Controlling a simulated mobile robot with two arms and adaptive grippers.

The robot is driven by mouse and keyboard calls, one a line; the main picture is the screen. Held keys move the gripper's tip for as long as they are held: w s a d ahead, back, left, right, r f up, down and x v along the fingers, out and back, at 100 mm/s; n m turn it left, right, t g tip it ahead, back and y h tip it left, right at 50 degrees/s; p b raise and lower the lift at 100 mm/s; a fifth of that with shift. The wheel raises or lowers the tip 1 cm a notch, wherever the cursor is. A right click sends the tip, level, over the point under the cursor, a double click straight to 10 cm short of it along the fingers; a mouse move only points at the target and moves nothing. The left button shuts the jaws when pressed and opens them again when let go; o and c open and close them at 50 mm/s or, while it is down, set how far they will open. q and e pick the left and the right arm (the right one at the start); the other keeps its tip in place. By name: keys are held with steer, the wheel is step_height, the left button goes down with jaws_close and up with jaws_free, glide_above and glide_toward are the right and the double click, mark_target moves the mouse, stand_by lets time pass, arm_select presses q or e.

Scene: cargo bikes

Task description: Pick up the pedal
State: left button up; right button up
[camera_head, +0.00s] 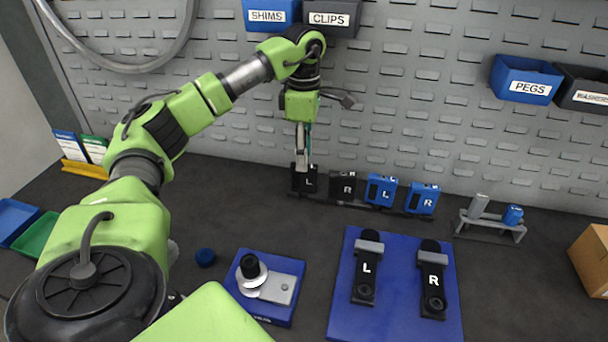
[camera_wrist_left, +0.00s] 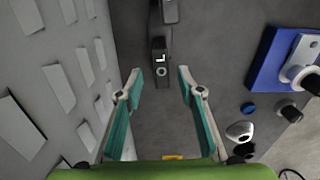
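Several pedals stand in a row at the foot of the pegboard in the head view: a black pedal marked L (camera_head: 304,180), a black pedal marked R (camera_head: 343,186), a blue pedal marked L (camera_head: 381,189) and a blue pedal marked R (camera_head: 422,198). My left gripper (camera_head: 303,160) points down right over the black L pedal. In the left wrist view my left gripper (camera_wrist_left: 159,76) is open. The black L pedal (camera_wrist_left: 160,62) lies ahead, in line with the gap between its fingertips. I cannot tell whether they touch it. My right gripper is not in view.
A blue board (camera_head: 345,318) carries two black crank arms, L (camera_head: 365,270) and R (camera_head: 433,285). A blue fixture (camera_head: 270,313) and a blue cap (camera_head: 205,257) lie left of it. A grey stand (camera_head: 490,228) is at right. The pegboard (camera_head: 400,110) rises close behind the pedals.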

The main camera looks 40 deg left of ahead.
mark_target(304, 181)
arm_select(q)
step_height(304, 181, down, 4)
steer(key=shift+s+d+r+p, duration=0.1)
steer(key=shift+r+p, duration=0.05)
steer(key=shift+p, duration=0.25)
steer(key=shift+f, duration=0.6)
jaws_close()
arm_select(e)
steer(key=shift+a+r, duration=0.4)
steer(key=shift+r, duration=0.1)
arm_select(q)
steer(key=shift+r, duration=0.15)
arm_select(e)
steer(key=shift+d, duration=0.2)
